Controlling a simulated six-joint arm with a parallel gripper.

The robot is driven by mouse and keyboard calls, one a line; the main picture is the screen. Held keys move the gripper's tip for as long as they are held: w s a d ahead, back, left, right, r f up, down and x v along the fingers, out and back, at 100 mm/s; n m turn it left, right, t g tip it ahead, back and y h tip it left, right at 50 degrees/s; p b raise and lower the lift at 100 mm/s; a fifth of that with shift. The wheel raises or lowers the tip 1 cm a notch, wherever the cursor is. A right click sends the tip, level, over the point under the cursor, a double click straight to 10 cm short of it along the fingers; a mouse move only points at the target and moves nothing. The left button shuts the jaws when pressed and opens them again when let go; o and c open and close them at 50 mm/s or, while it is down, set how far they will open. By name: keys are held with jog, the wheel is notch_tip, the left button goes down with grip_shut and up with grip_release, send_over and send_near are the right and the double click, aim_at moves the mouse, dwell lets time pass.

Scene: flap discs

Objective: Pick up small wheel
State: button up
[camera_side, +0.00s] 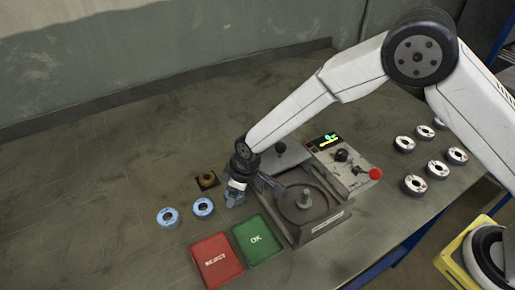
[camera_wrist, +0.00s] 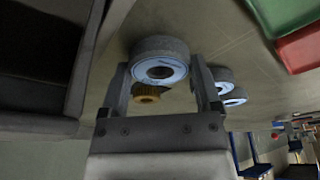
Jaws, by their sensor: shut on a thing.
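My gripper (camera_wrist: 160,66) is shut on a small wheel (camera_wrist: 158,48), a grey abrasive disc with a light blue face and a dark centre hole. The wheel sits between the two fingers in the wrist view. In the side view my gripper (camera_side: 236,194) points down left of the machine, and the held wheel is mostly hidden by it. I cannot tell whether the wheel touches the table. Two more small blue-faced wheels lie on the table to the left, one nearer (camera_side: 203,208) and one farther left (camera_side: 168,217).
A brown ring (camera_side: 208,180) on a dark square lies close beside my gripper. A red REJECT tray (camera_side: 207,248) and green OK tray (camera_side: 268,233) stand in front. A machine with a spindle (camera_side: 306,198) is at the right. Several larger white-faced wheels (camera_side: 414,185) lie beyond it.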

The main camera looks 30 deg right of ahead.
jog(key=shift+r, duration=0.5)
jog(key=s+d+r, duration=0.6)
jog(key=s+r, duration=0.5)
jog(key=s, duration=0.1)
jog(key=shift+s+r, duration=0.25)
jog(key=shift+r, duration=0.15)
jog(key=shift+d, duration=0.1)
jog(key=shift+d, duration=0.1)
jog(key=d, duration=0.2)
jog(key=w+d+f, duration=0.1)
jog(key=d, duration=0.4)
jog(key=shift+w+f, duration=0.25)
jog(key=shift+f, duration=0.1)
jog(key=shift+f, duration=0.15)
